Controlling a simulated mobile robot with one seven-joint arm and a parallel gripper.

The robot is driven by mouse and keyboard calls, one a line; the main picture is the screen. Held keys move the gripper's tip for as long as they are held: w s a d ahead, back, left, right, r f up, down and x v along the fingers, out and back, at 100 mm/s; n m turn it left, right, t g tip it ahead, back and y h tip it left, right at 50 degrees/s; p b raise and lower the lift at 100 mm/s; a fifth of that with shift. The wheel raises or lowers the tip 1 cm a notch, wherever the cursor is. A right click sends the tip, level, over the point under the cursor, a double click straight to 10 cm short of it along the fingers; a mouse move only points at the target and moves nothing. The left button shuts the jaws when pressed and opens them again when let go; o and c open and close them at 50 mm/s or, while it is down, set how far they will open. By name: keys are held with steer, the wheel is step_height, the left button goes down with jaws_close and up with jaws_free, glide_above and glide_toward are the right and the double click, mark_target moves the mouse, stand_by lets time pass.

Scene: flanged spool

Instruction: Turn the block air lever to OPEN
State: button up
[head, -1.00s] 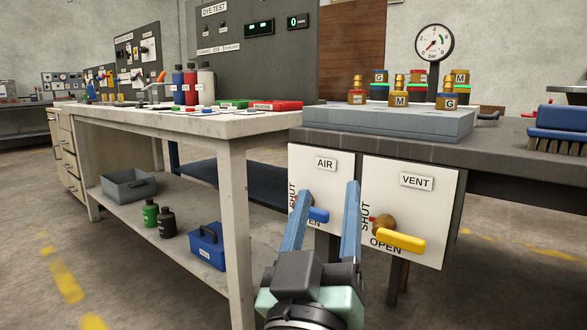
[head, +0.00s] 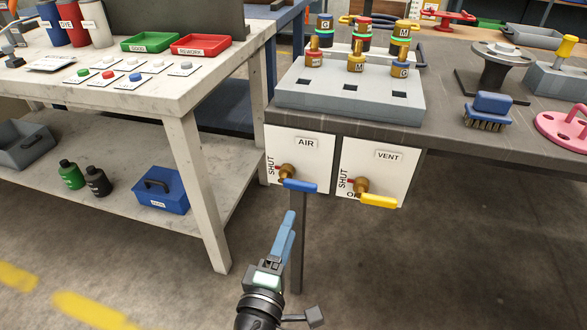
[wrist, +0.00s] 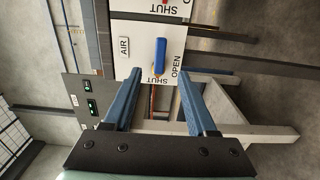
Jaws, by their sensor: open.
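The blue air lever (head: 300,186) sits on a brass hub (head: 287,171) on the white AIR panel (head: 308,158) at the table front. It points right, roughly level. SHUT reads to its left in the head view; the OPEN label is hidden there. In the wrist view, turned sideways, the lever (wrist: 160,57) stands upright in the picture, with SHUT below and OPEN to its right. My gripper (head: 291,214) is below and in front of the lever, apart from it. Its blue fingers (wrist: 161,76) are spread and empty, the lever showing between and beyond their tips.
The VENT panel (head: 372,165) with a yellow lever (head: 379,201) is close on the right. A table leg (head: 297,240) stands behind my gripper. The pale workbench (head: 190,150) is on the left, with a blue toolbox (head: 161,190) on its shelf. Floor space in front is open.

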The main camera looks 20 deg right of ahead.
mark_target(304, 190)
steer(key=b+x, duration=0.2)
steer(key=x, duration=1.1)
steer(key=shift+s+d, duration=0.1)
jaws_close()
steer(key=shift+f, duration=0.1)
stand_by(0.9)
